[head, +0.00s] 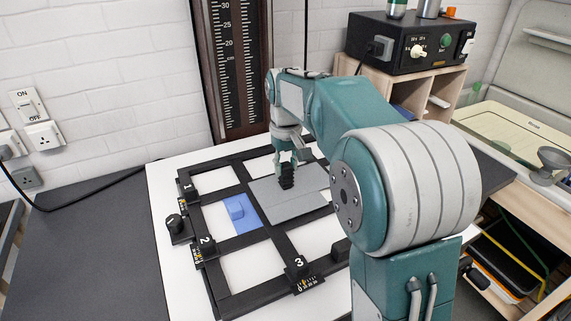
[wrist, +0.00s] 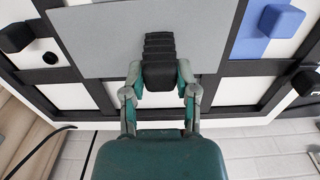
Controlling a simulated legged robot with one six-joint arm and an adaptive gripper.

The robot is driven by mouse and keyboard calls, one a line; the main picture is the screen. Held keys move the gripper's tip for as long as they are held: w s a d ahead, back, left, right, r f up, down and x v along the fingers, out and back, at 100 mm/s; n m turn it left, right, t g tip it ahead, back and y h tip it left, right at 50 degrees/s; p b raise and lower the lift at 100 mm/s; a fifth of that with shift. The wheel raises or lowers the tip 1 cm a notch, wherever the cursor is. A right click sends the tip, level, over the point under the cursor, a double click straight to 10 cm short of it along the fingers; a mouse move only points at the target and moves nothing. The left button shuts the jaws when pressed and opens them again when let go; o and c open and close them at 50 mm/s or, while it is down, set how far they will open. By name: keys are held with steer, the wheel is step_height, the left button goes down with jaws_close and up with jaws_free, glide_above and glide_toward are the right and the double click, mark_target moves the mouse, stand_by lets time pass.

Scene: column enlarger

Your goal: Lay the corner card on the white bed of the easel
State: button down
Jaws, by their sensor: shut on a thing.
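A flat grey card (head: 300,205) is at my gripper (head: 287,180), over the bars of the black easel frame (head: 250,245). I cannot tell whether it touches the bars. In the wrist view the grey card (wrist: 100,42) spreads out beyond my gripper (wrist: 159,62). A blue card (head: 241,213) with a raised blue block lies in a left opening of the frame. The white bed (head: 240,243) shows through other openings. No label shows which card is the corner card.
Black sliders numbered 1, 2 and 3 (head: 297,267) and a black knob (head: 174,224) stand up along the frame. The column with its scale (head: 235,70) rises behind it. A black control box (head: 410,45) stands at the back right. The dark bench top at left is clear.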

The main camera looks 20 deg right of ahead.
steer(key=shift+c, duration=1.5)
jaws_free()
steer(key=shift+f, duration=0.1)
steer(key=shift+r, duration=4.05)
step_height(320, 180, up, 12)
steer(key=shift+f, duration=0.1)
